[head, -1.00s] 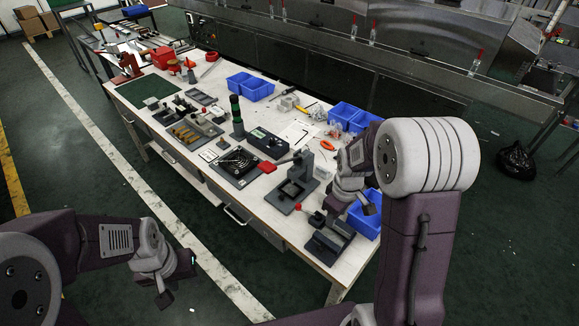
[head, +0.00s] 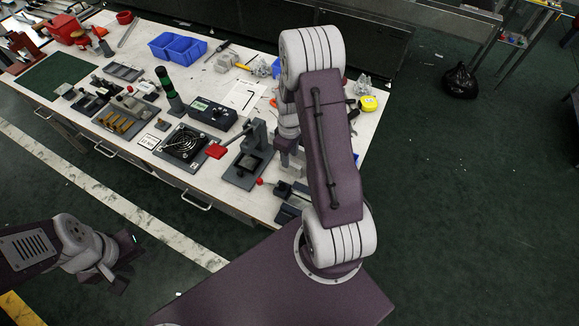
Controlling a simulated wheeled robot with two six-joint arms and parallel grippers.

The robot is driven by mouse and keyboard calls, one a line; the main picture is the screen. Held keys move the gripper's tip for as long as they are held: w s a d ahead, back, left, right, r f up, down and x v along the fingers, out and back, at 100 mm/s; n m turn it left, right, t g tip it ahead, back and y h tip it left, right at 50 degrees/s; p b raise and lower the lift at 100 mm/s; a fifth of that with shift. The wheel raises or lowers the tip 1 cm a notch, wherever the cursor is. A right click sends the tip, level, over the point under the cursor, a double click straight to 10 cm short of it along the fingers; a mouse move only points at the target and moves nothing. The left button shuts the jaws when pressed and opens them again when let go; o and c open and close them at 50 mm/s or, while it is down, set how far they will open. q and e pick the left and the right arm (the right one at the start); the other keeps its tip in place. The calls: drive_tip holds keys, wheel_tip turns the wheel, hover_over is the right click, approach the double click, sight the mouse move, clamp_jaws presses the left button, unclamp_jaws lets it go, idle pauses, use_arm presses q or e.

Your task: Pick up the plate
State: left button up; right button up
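I cannot tell for sure which thing is the plate. A dark square plate-like unit with a round coiled top (head: 184,144) lies near the bench's front edge. A grey press stand (head: 249,163) with a flat base is to its right. My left gripper (head: 122,262) is at the lower left, off the bench over the floor, apart from everything on it; its fingers are too dark to read. My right arm reaches over the bench's right part. Its wrist (head: 289,140) shows beside the press stand, and its fingertips are hidden or unclear.
The white bench (head: 233,204) holds a green mat (head: 53,79), blue bins (head: 178,47), a green-topped dark cylinder (head: 168,89), a grey meter box (head: 213,113), a red-handled tool (head: 216,150) and a yellow tape measure (head: 368,103). A black bag (head: 459,81) lies on the open floor at right.

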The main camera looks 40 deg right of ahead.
sight(290, 168)
drive_tip(key=shift+w+d+f, duration=0.1)
drive_tip(key=shift+w+f, duration=0.05)
drive_tip(key=shift+f, duration=0.45)
drive_tip(key=f, duration=0.4)
drive_tip(key=shift+s+f, duration=0.3)
drive_tip(key=shift+w+f, duration=0.15)
drive_tip(key=shift+f, duration=0.05)
clamp_jaws()
drive_tip(key=shift+r, duration=0.1)
idle(0.4)
